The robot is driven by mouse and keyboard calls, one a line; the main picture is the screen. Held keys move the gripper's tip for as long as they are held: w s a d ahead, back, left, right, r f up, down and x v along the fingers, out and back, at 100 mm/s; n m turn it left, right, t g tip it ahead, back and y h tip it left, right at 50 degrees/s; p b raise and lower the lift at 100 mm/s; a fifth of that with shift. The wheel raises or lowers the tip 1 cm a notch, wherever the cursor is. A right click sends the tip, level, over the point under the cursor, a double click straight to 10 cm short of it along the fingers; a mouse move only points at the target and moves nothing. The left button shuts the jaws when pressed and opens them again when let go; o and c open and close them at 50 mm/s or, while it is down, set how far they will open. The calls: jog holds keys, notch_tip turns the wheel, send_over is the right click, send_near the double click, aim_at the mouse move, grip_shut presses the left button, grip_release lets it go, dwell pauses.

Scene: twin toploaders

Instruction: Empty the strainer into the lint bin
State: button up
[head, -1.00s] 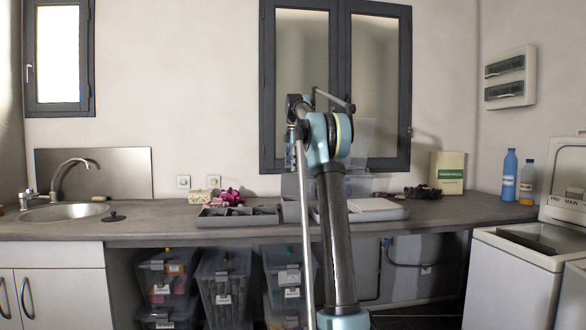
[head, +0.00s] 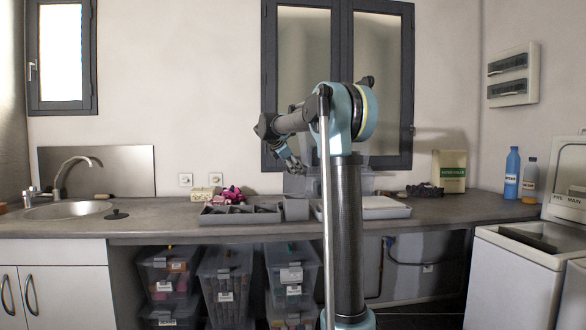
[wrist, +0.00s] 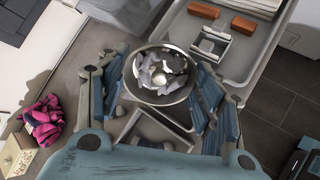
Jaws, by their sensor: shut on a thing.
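The strainer (wrist: 163,92) is a round metal bowl with pale grey scraps of lint (wrist: 160,68) inside it. My gripper (wrist: 160,80) is shut on it, with blue-grey fingers on both sides of the bowl. In the head view my gripper (head: 292,160) hangs above the counter, and the strainer cannot be made out there. A small grey open box (head: 295,208), probably the lint bin, stands on the counter between two trays. A grey rectangular rim (wrist: 150,112) shows partly under the strainer in the wrist view, likely that same box.
A grey compartment tray (head: 240,216) lies left of the box, and another tray (head: 395,212) right. The wrist view shows red-brown blocks (wrist: 258,8) in a tray. Pink cloth (wrist: 42,122) lies behind. A sink (head: 68,211) is far left, a toploader (head: 515,275) right.

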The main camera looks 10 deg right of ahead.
aim_at(292, 173)
jog(key=t+h, duration=0.1)
jog(key=f+t+h, duration=0.1)
jog(key=t, duration=0.1)
jog(key=t+h, duration=0.1)
jog(key=h, duration=0.1)
jog(key=shift+s+a+f+t, duration=0.25)
jog(key=shift+a+f+t, duration=0.05)
jog(key=t+h, duration=0.1)
jog(key=f+t+h, duration=0.1)
jog(key=shift+w+d+n+t+h, duration=0.1)
jog(key=shift+n+t+h, duration=0.2)
jog(key=shift+t, duration=0.1)
jog(key=shift+f+t+h, duration=0.2)
jog(key=shift+t+h, duration=0.4)
jog(key=shift+t, duration=0.1)
dwell(1.0)
